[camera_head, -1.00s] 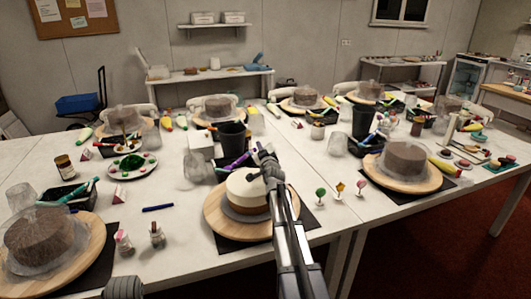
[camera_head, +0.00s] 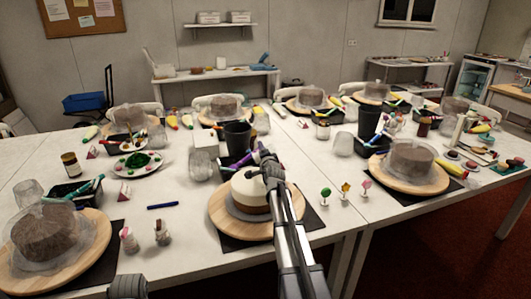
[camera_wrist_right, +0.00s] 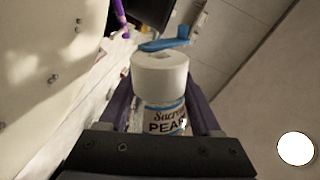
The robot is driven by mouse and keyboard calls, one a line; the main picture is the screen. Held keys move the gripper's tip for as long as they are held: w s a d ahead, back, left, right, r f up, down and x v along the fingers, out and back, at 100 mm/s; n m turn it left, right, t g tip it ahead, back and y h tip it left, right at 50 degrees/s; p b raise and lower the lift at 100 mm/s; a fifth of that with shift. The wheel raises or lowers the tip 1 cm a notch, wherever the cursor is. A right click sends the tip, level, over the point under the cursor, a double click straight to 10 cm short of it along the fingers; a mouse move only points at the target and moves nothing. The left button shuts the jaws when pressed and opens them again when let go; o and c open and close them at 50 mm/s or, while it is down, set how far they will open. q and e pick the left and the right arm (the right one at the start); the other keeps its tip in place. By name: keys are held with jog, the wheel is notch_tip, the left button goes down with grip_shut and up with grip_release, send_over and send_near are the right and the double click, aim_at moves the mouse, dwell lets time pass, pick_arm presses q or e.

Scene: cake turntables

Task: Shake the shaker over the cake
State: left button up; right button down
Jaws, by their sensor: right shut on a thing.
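The cake (camera_head: 246,206) has a white top and a brown lower side. It stands on a round wooden turntable (camera_head: 222,222) over a dark mat. My right gripper (camera_head: 256,176) is above the cake's top in the head view, and my arm hides part of the cake's right side. In the right wrist view the gripper is shut on the shaker (camera_wrist_right: 160,78), a small jar with a white cap and a printed label. The wrist view is tilted. The shaker is hard to make out in the head view. My left gripper's jaws do not show.
Three small picks (camera_head: 346,192) stand to the right. Brown covered cakes stand around the white table (camera_head: 185,190).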

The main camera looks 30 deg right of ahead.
jog(key=shift+s+a, duration=0.2)
jog(key=shift+a, duration=0.55)
jog(key=shift+r, duration=0.15)
jog(key=shift+r+n, duration=0.1)
jog(key=shift+n, duration=0.4)
